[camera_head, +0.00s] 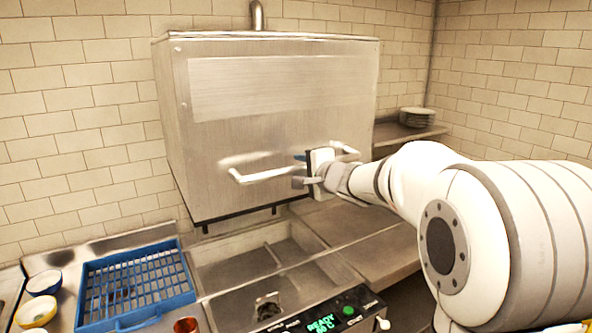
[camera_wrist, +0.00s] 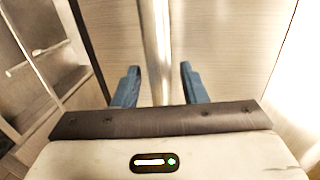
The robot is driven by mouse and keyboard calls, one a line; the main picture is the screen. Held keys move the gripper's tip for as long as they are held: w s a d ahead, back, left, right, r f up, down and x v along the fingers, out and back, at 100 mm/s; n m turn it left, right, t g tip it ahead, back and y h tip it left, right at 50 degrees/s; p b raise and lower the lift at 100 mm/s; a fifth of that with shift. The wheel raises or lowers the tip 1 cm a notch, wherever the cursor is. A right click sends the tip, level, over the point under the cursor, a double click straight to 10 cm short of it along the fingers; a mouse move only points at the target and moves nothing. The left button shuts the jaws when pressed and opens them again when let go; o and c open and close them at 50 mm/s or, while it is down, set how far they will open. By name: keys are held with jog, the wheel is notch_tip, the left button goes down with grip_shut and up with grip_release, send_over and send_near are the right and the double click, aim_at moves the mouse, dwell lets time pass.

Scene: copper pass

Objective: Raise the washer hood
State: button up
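The washer hood (camera_head: 290,130) is a large brushed-steel box against the tiled wall. Its lower edge hangs above the sink-like washer basin (camera_head: 230,247), with open space between them. A pale bar handle (camera_head: 264,176) crosses the lower front of the hood. My gripper (camera_head: 303,170) is at the right part of this handle. In the wrist view the handle (camera_wrist: 156,45) runs between the two blue fingers of my gripper (camera_wrist: 160,85). The fingers are apart, with a gap on both sides of the bar.
A blue rack (camera_head: 135,285) and bowls (camera_head: 44,282) stand at left. A pipe (camera_head: 257,15) rises behind the hood.

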jog(key=v, duration=0.7)
jog(key=shift+s+d, duration=0.15)
jog(key=shift+s, duration=0.2)
jog(key=s+d+f+n+g+h+b, duration=0.3)
jog(key=s+d+f+n+h+b, duration=0.15)
jog(key=s+d+f+h, duration=0.55)
jog(key=s+a+f+n+g+y+b, duration=0.1)
jog(key=s+a+f+n+g+b, duration=0.1)
jog(key=s+f, duration=0.6)
jog(key=s+a+f+n+g+y+b, duration=0.2)
jog(key=s+a+f+n+g, duration=0.2)
jog(key=s, duration=0.8)
notch_tip(320, 180, down, 4)
jog(key=n+g, duration=0.2)
jog(key=n, duration=0.1)
jog(key=shift+s+a+y, duration=0.25)
jog(key=shift+a+y, duration=0.05)
jog(key=shift+a, duration=0.1)
